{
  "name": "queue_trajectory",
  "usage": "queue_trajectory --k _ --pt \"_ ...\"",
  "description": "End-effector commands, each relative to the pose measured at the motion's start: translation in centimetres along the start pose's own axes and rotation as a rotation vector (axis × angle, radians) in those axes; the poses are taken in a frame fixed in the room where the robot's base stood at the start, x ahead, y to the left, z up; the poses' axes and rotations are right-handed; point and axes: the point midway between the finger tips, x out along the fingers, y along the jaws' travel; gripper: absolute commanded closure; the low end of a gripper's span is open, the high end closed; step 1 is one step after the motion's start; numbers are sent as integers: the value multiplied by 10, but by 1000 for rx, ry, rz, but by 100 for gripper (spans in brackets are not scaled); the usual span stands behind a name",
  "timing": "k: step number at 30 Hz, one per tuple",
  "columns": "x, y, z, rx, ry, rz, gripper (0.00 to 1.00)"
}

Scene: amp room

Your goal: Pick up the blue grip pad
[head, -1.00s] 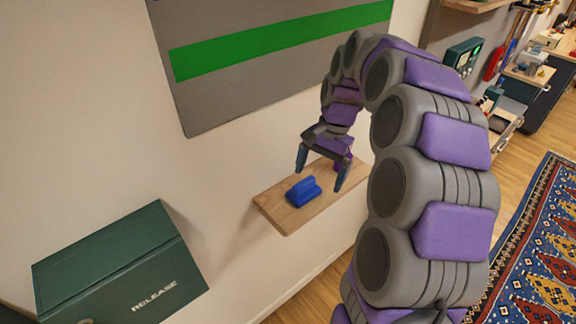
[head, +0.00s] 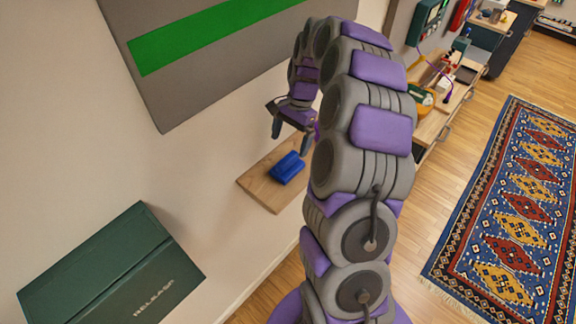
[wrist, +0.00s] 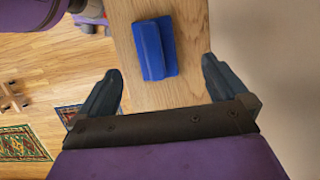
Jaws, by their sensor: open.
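The blue grip pad (head: 287,168) lies on a small wooden wall shelf (head: 258,190). In the wrist view the pad (wrist: 154,48) lies on the bare wood (wrist: 188,97), ahead of the fingertips and roughly between their lines. My gripper (head: 290,140) is open and empty, above the shelf and just over the pad in the head view. Its two dark fingers (wrist: 161,79) stand apart in the wrist view, with no contact on the pad visible.
A dark green box marked RELEASE (head: 112,270) is at the lower left. A grey panel with a green stripe (head: 195,50) hangs on the wall above the shelf. A patterned rug (head: 510,205) lies on the wooden floor at right. A cluttered bench (head: 445,100) stands behind my arm.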

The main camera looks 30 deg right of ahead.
Motion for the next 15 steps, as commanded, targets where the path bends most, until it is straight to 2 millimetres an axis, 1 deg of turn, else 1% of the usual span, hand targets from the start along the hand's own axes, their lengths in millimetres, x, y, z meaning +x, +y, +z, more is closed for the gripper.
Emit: queue_trajectory --k 1,4,6,13,15 --pt "10 0 1 -1 -1 1 0" --pt "24 1 0 0 -5 3 0" --pt "30 2 -2 0 -5 2 0" --pt "39 3 -4 0 -3 -2 0" --pt "46 5 -3 0 -4 -2 0"
